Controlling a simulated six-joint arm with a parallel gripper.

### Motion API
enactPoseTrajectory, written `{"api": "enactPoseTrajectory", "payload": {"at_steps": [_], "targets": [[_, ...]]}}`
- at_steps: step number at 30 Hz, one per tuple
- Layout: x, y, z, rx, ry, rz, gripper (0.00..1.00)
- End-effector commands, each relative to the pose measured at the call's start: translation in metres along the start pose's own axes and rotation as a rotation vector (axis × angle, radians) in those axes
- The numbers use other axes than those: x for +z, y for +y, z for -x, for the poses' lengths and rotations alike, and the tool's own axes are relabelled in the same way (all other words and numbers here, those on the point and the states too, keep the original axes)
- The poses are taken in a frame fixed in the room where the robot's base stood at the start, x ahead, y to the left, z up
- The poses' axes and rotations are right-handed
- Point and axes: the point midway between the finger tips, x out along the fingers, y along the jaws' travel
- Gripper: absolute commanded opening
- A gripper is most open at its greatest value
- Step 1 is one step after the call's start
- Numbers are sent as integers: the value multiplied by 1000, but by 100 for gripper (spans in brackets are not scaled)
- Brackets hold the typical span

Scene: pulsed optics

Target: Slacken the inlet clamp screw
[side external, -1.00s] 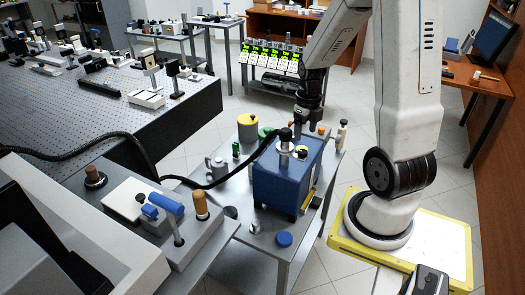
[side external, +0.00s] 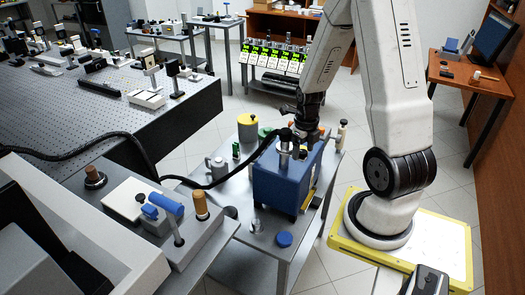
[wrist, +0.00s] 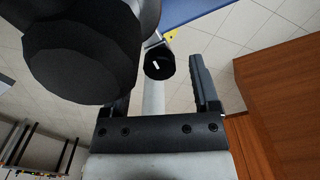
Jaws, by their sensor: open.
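The blue unit (side external: 285,183) stands on a grey bench, with a black hose (side external: 232,172) running to the dark fitting on its top. My gripper (side external: 303,145) is down at that fitting; its fingers are too small to make out there. In the wrist view my gripper (wrist: 160,80) is open and empty. A black round knob with a white mark (wrist: 159,66), likely the clamp screw, shows between the fingers. I cannot tell whether it touches them. A large black cylinder (wrist: 80,65) fills the upper left and hides part of the left finger.
A bottle (side external: 341,134) stands at the bench's right edge. A console with a blue-handled lever (side external: 166,204) is at the left.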

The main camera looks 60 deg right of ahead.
Motion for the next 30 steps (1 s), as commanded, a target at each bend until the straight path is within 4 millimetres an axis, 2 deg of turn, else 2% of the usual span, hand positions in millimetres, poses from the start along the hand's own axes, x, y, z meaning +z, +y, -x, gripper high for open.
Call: {"api": "enactPoseTrajectory", "payload": {"at_steps": [4, 5, 9, 12, 23, 30], "targets": [[0, 0, 0, 0, 0, 0, 78], [0, 0, 0, 0, 0, 0, 72], [0, 0, 0, 0, 0, 0, 27], [0, 0, 0, 0, 0, 0, 0], [0, 0, 0, 0, 1, 29, 0], [0, 0, 0, 0, 1, 131, 0]]}}
